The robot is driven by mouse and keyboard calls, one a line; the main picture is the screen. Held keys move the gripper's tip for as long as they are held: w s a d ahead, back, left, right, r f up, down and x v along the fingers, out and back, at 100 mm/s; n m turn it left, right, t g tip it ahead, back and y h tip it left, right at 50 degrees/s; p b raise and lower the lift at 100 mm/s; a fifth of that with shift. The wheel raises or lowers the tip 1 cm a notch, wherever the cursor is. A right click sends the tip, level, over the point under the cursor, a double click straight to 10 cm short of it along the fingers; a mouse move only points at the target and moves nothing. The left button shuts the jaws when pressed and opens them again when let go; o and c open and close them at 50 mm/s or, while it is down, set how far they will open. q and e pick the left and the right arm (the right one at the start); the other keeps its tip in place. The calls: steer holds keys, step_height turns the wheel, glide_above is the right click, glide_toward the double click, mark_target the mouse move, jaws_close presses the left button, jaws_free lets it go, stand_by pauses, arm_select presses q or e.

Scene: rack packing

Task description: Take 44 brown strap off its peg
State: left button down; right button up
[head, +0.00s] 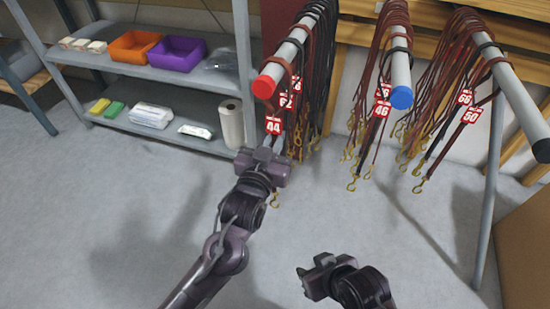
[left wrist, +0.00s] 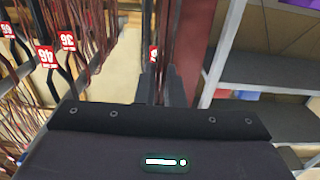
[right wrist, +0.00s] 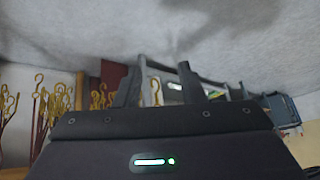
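The brown strap tagged 44 (head: 273,125) hangs from the red-capped peg (head: 266,86) in the head view. Its red tag is just above my left gripper (head: 270,150), and a brass hook (head: 275,200) hangs below the gripper. In the left wrist view, dark straps run down to the fingers of my left gripper (left wrist: 162,88), with a small red tag (left wrist: 153,53) behind. Whether the fingers are closed on a strap is unclear. My right gripper (head: 304,280) is low, away from the straps; its fingers (right wrist: 158,85) are apart and empty.
Other straps (head: 320,60) crowd the same peg behind. A blue-capped peg (head: 401,95) and a black-capped peg (head: 520,95) to the right carry more tagged straps. A grey shelf (head: 190,82) with orange and purple bins stands left. The floor in front is clear.

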mark_target(273, 131)
arm_select(q)
steer(key=shift+r, duration=0.15)
stand_by(0.3)
